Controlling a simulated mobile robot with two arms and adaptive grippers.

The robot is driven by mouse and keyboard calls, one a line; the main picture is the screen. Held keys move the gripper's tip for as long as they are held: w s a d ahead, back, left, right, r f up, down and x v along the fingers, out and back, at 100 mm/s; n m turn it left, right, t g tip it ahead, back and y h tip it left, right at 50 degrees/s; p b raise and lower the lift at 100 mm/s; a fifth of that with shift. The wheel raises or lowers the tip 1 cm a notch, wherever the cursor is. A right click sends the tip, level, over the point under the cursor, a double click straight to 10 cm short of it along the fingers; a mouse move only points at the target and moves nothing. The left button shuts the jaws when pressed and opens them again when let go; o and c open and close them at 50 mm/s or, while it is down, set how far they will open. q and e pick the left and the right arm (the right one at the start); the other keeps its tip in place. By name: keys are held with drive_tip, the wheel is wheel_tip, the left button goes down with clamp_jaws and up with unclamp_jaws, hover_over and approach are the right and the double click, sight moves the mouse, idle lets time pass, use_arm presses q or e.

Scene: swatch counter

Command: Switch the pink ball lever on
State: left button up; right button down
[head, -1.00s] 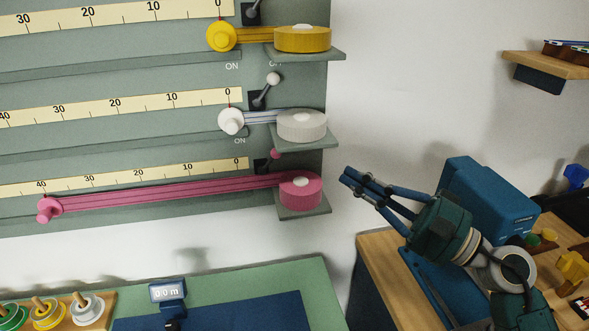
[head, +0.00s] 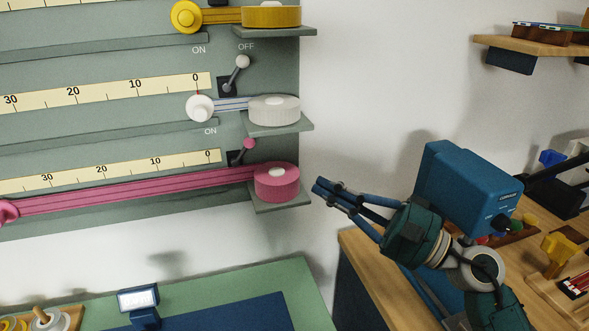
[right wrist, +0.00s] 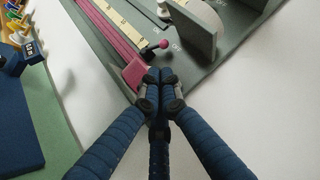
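The pink ball lever (head: 249,144) is a small pink knob on a short stem in a dark slot, above the pink tape roll (head: 277,182). It leans up and to the right, away from the ON label at its upper left. In the right wrist view the pink ball (right wrist: 163,44) is just beyond the fingertips. My right gripper (head: 318,187) is right of the pink roll, apart from the lever. In the right wrist view its fingertips (right wrist: 160,80) are together with nothing between them. My left gripper is not in view.
A white ball lever (head: 242,61) stands above, with a white roll (head: 274,109) on a jutting shelf close over the pink lever. The pink roll's shelf (head: 280,197) also juts out. A blue machine (head: 468,185) is on the wooden bench behind my right arm.

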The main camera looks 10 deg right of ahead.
drive_tip(key=p, duration=0.7)
approach(247, 145)
drive_tip(key=x, duration=0.3)
drive_tip(key=w+x, duration=0.1)
drive_tip(key=x, duration=0.1)
drive_tip(key=shift+d+f, duration=0.1)
drive_tip(key=shift+f, duration=0.2)
drive_tip(key=shift+w+a+f, duration=0.1)
drive_tip(key=shift+w+a, duration=0.2)
drive_tip(key=shift+a, duration=0.15)
drive_tip(key=shift+a+r+n+g+p, duration=0.1)
drive_tip(key=shift+r+n+g+p, duration=0.3)
drive_tip(key=shift+n+g, duration=0.25)
drive_tip(key=shift+s+a+r+n+g+h+p, duration=0.1)
drive_tip(key=shift+a+r+n+g+h+p, duration=0.15)
drive_tip(key=shift+r+n+h+p, duration=0.25)
drive_tip(key=shift+a+r+n+h, duration=0.1)
drive_tip(key=shift+n+h, duration=0.3)
drive_tip(key=shift+n, duration=0.05)
drive_tip(key=shift+a+g, duration=0.1)
drive_tip(key=shift+g, duration=0.2)
drive_tip(key=shift+s+a+b, duration=0.1)
drive_tip(key=shift+a+b, duration=0.1)
drive_tip(key=shift+b, duration=0.1)
drive_tip(key=shift+r, duration=0.1)
drive_tip(key=shift+a+r, duration=0.1)
